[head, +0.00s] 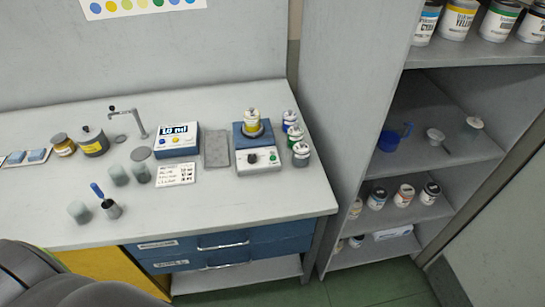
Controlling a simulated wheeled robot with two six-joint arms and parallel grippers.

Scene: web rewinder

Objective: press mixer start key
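A blue and white machine (257,160), which looks like the mixer, stands at the right part of the bench. Nothing touches the key. Any lettering beside it is too small to read. Neither of my grippers is in view.
A blue and white device with a display (178,138) stands left of the mixer, with a grey plate (216,149) between. Several small cans (301,154) stand close at the mixer's right. A shelf unit (440,150) stands right.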

